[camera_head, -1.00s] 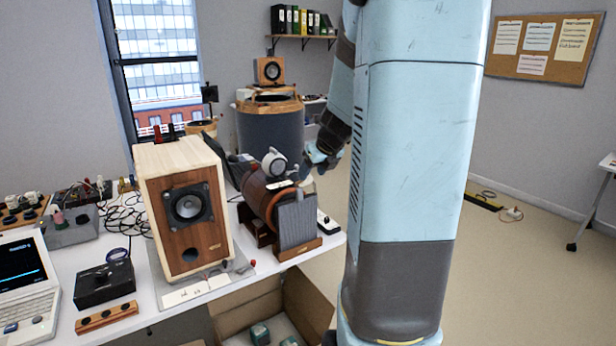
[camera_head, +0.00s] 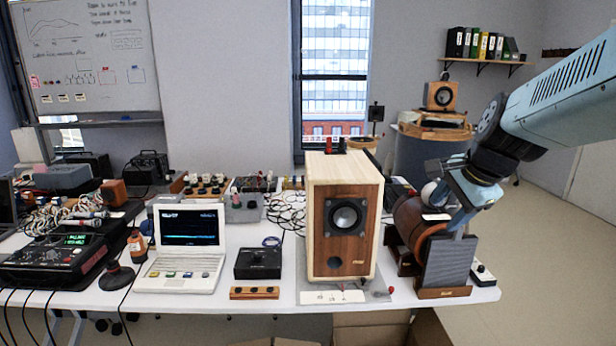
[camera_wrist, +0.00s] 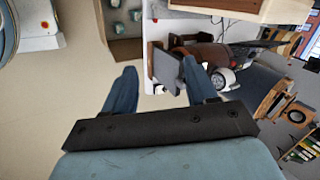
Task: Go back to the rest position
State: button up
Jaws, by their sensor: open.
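My gripper (camera_head: 462,205) is at the right end of the table, in front of or over a brown cylindrical device (camera_head: 412,222) with a grey ribbed end block (camera_head: 447,262). It hides part of that device, and I cannot tell the exact gap. In the wrist view my gripper (camera_wrist: 160,78) has its two blue fingers spread apart with nothing held between them. The device (camera_wrist: 200,48) shows beyond the fingers there.
The white table (camera_head: 215,300) holds a wooden speaker (camera_head: 345,215), a laptop-like instrument (camera_head: 185,245) and a black box (camera_head: 258,263). A small switch box (camera_head: 483,274) lies by the right edge. An open carton (camera_wrist: 125,45) stands on the floor. Floor (camera_head: 560,290) is free at right.

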jog(key=s+a+n+h, duration=0.1)
jog(key=s+a+n, duration=0.3)
jog(key=s+n, duration=0.8)
jog(key=shift+r+n, duration=0.45)
jog(key=shift+n, duration=0.95)
